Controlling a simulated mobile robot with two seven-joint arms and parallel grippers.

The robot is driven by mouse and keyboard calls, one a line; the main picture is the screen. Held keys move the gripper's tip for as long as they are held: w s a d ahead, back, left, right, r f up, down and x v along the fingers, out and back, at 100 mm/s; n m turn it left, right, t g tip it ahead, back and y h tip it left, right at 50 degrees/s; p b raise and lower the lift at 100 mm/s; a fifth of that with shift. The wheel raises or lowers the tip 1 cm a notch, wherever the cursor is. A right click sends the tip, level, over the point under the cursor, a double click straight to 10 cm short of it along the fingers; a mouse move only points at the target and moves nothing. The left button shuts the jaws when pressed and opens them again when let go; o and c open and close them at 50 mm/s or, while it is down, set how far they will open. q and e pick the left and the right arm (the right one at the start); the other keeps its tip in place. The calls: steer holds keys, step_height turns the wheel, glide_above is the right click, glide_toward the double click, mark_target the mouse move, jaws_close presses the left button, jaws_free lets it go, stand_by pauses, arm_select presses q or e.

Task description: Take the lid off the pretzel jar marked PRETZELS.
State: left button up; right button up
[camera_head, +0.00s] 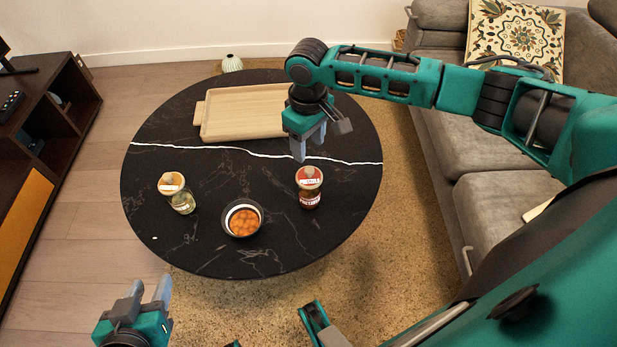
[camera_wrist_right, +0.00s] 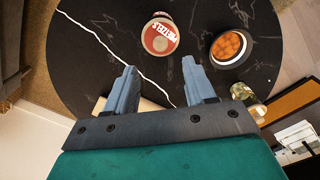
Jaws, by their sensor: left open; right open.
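The pretzel jar (camera_head: 309,188) stands upright on the black round table, with a red label reading PRETZELS on its lid (camera_head: 309,176). The jar also shows in the right wrist view (camera_wrist_right: 160,36), beyond my fingertips, with its lid on. My right gripper (camera_head: 310,150) is open and empty above the table, just behind the jar and apart from it. Its two fingers show in the right wrist view (camera_wrist_right: 158,82) with a gap between them. My left gripper (camera_head: 148,292) is open and empty at the lower left, in front of the table.
A second lidded jar (camera_head: 178,193) stands at the table's left. A dark bowl of orange balls (camera_head: 243,219) sits between the jars. A wooden tray (camera_head: 245,112) lies at the back of the black table (camera_head: 215,262). A grey sofa (camera_head: 520,205) stands at the right.

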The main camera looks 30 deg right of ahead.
mark_target(309, 170)
step_height(309, 170, down, 3)
steer(key=shift+r, duration=0.1)
steer(key=f+b, duration=0.2)
steer(key=f, duration=0.3)
steer(key=shift+s+b, duration=0.2)
steer(key=shift+b, duration=0.15)
jaws_close()
